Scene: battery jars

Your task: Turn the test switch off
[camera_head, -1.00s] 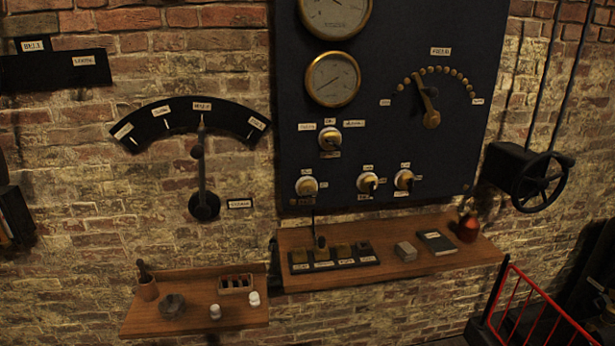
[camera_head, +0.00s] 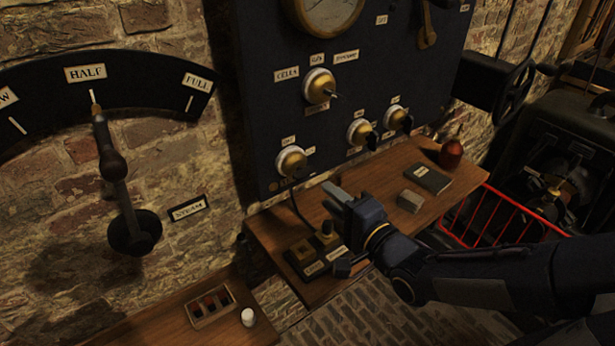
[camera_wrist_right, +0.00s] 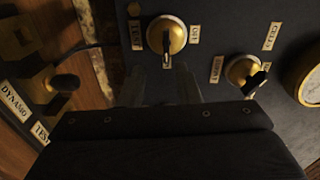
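The lower-left brass switch on the dark panel (camera_head: 291,163) has a short lever and small labels around it. It also shows in the right wrist view (camera_wrist_right: 167,37), where its lever points down the picture toward my gripper. A label beside it seems to read OFF; I cannot read the head view's labels there. My right gripper (camera_head: 335,203) is in front of the panel, below and right of this switch, over the wooden shelf. Its fingers look dim and slightly apart in the wrist view (camera_wrist_right: 155,88), with nothing between them. My left gripper is out of view.
The shelf (camera_head: 275,235) holds a labelled plug block (camera_head: 300,262), a grey box (camera_head: 410,201), a dark book (camera_head: 428,178) and a red flask (camera_head: 451,153). More brass switches (camera_head: 319,87) are nearby. A steam lever (camera_head: 118,180) is on the left wall; a red rail (camera_head: 500,215) stands right.

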